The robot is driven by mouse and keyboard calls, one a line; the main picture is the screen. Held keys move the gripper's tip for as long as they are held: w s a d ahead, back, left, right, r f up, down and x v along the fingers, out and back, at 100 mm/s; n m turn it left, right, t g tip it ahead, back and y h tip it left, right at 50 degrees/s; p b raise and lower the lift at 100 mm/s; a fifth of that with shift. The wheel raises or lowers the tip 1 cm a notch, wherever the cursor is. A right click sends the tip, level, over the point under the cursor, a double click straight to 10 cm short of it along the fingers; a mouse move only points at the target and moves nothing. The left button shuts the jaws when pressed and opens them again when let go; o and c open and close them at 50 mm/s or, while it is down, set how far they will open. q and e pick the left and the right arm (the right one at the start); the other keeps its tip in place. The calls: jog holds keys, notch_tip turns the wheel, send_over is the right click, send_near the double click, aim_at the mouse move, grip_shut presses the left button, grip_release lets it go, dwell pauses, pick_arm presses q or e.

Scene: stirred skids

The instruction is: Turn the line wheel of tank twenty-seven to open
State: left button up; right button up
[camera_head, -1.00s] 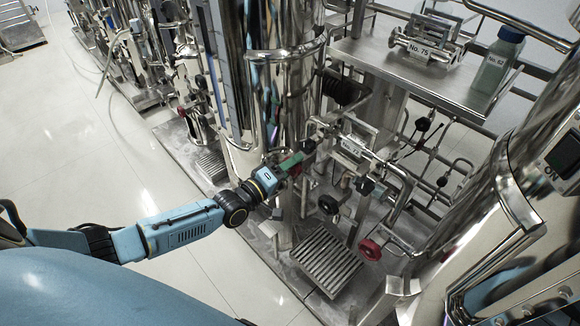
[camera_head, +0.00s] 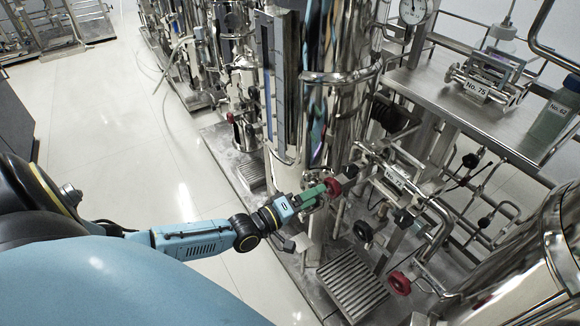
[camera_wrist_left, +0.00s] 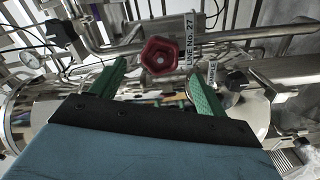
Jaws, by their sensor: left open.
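The red line wheel (camera_wrist_left: 160,55) shows in the left wrist view beside a label reading "LINE No. 27". It sits on a pipe, above the gap between the fingertips in the picture. My left gripper (camera_wrist_left: 155,80) is open, with one green finger on each side below the wheel; nothing is between them. In the head view the left gripper (camera_head: 318,195) is close to the red wheel (camera_head: 333,187), and the green fingers partly cover it. I cannot tell whether they touch. My right gripper is not in view.
A second red wheel (camera_head: 399,283) and a black knob (camera_head: 362,231) sit lower right. A grated step (camera_head: 352,284) is on the skid below. A steel shelf (camera_head: 450,98) carries a No. 75 block (camera_head: 480,80) and a bottle (camera_head: 553,113). Open floor (camera_head: 110,130) lies left.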

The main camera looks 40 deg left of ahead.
pick_arm(q)
jog(key=p+v, duration=0.1)
jog(key=v, duration=0.6)
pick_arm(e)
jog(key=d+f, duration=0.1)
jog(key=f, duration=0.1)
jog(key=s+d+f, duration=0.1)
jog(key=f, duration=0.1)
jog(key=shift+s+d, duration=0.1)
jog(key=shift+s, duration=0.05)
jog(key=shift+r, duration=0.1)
